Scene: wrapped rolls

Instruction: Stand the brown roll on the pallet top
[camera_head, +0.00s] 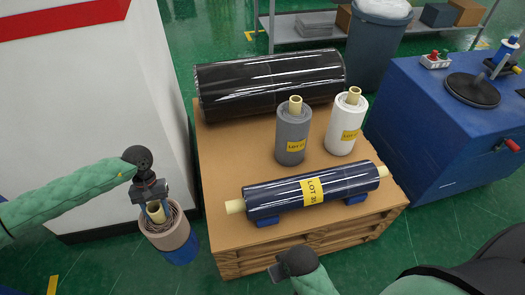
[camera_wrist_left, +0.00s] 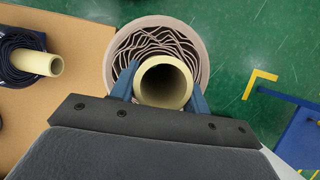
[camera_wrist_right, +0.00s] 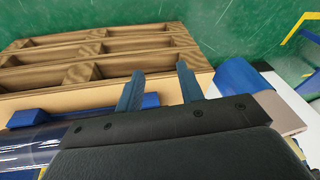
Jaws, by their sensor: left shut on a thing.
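The brown roll (camera_head: 170,232) is upright left of the pallet, just above or on a blue cylinder; I cannot tell whether they touch. My left gripper (camera_head: 155,208) is shut on its pale core, which the left wrist view shows between the fingers (camera_wrist_left: 162,85). The brown roll's wound edge (camera_wrist_left: 200,45) rings the core there. The pallet top (camera_head: 225,165) is a tan board on wooden slats. My right gripper (camera_head: 292,264) is in front of the pallet; its fingers (camera_wrist_right: 158,85) are apart and empty in the right wrist view.
On the pallet, a black roll (camera_head: 270,83) lies at the back, a grey roll (camera_head: 292,135) and a white roll (camera_head: 345,125) stand, and a navy roll (camera_head: 340,188) lies at the front on blue blocks. The pallet's left strip is bare. A blue bench (camera_head: 415,130) is right.

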